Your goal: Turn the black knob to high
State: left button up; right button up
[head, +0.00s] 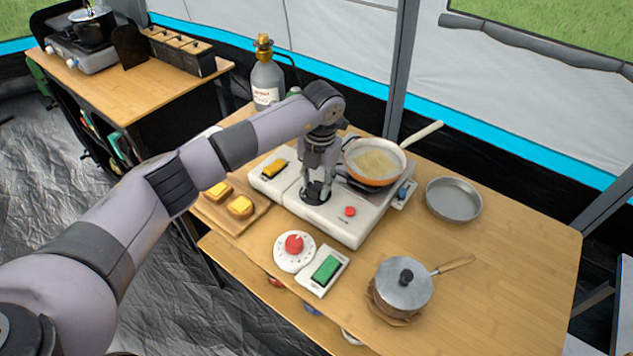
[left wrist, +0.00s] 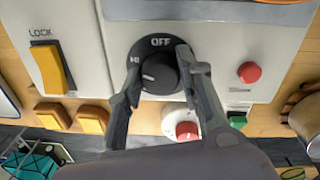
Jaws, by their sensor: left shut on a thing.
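The black knob (left wrist: 160,75) sits on a round black dial on the front of the white stove (head: 335,222). The dial reads OFF at its top and HI at its upper left in the left wrist view. A white mark on the knob points left, roughly below the HI label. My left gripper (head: 316,192) comes down onto the stove front. In the left wrist view its two fingers (left wrist: 160,84) stand on either side of the knob, shut on it. In the head view the gripper mostly hides the knob. My right gripper does not show.
A pan (head: 374,162) sits on the burner behind my gripper. A yellow lock switch (left wrist: 50,68) and a red button (head: 350,211) flank the knob.

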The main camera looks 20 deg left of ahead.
aim_at(319, 185)
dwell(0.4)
pick_arm(q)
jog(key=o, duration=1.2)
jog(key=r, duration=1.2)
jog(key=shift+d, duration=0.3)
